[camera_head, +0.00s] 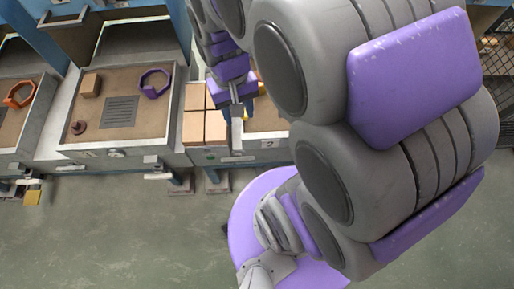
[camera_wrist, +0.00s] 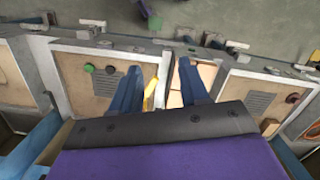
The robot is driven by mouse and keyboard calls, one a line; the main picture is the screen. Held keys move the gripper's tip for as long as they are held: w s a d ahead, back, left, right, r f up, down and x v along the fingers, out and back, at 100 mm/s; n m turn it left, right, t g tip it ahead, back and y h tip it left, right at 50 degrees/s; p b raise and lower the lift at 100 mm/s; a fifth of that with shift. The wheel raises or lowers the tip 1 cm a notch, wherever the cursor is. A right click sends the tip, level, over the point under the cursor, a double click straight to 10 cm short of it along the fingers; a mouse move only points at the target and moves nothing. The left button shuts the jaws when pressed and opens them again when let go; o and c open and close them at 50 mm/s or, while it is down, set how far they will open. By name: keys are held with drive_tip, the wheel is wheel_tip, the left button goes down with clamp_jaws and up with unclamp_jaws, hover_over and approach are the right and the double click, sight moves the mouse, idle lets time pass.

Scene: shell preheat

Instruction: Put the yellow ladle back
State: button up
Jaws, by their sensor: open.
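My gripper (camera_head: 239,112) points down over the drawers near the top middle of the head view. In the wrist view its two blue fingers (camera_wrist: 160,68) are spread apart. A narrow yellow thing, likely the yellow ladle (camera_wrist: 151,95), shows between the fingers, close beside the left one. Only a small yellow bit of it (camera_head: 246,113) shows in the head view. Its ends are hidden by my gripper and arm, and I cannot tell whether a finger touches it.
An open drawer (camera_head: 70,155) holds a purple ring (camera_head: 154,83), a tan block (camera_head: 91,85) and a dark red knob (camera_head: 79,127). Tan boxes (camera_head: 193,128) stand right of it. An orange ring (camera_head: 18,95) lies in the far-left drawer. The floor in front is clear.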

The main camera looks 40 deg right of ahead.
drive_tip(key=s+a+r+n, duration=0.1)
drive_tip(key=s, duration=0.5)
drive_tip(key=s+a+r+n, duration=0.1)
drive_tip(key=s+a, duration=0.1)
drive_tip(key=s, duration=0.4)
drive_tip(key=shift+r+n+g, duration=0.3)
drive_tip(key=shift+s, duration=0.1)
